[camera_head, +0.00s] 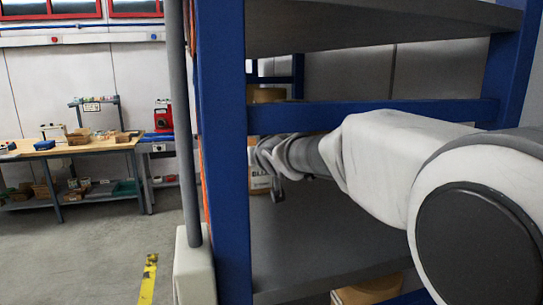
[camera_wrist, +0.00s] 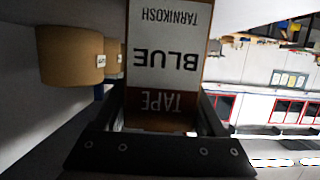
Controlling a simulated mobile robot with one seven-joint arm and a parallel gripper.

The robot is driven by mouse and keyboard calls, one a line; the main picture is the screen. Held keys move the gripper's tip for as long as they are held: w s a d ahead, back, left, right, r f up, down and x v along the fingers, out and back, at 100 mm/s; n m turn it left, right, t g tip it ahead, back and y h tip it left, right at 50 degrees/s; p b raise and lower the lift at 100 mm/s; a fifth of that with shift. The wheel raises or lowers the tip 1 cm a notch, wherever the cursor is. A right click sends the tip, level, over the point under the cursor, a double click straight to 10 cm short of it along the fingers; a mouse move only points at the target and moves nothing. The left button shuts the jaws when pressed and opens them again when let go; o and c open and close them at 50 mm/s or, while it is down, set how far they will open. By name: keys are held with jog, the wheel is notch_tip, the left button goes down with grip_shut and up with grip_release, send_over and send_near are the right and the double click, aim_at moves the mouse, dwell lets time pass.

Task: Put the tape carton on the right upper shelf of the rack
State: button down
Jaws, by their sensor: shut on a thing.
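The tape carton (camera_wrist: 165,60) is white and brown with "TARNIKOSH BLUE TAPE" print, upside down in the wrist view. My gripper (camera_wrist: 163,112) is shut on it, with a black finger on each side. In the head view part of the carton (camera_head: 258,178) shows behind the rack's blue post (camera_head: 224,130), and my arm hides the rest. The carton is between a grey upper shelf board (camera_head: 390,28) and a lower grey board (camera_head: 320,235). I cannot tell whether it touches a board.
Brown round rolls (camera_wrist: 70,55) stand beside the carton in the wrist view. A brown box (camera_head: 368,290) is under the lower board. A blue crossbar (camera_head: 380,112) runs close to my arm. A workbench (camera_head: 75,148) stands far left, with open floor before it.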

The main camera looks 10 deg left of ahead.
grip_release()
jog(key=shift+r+p, duration=0.15)
jog(key=shift+p, duration=0.15)
jog(key=b+v, duration=0.1)
jog(key=v, duration=1.1)
jog(key=shift+b, duration=0.35)
jog(key=shift+s, duration=0.1)
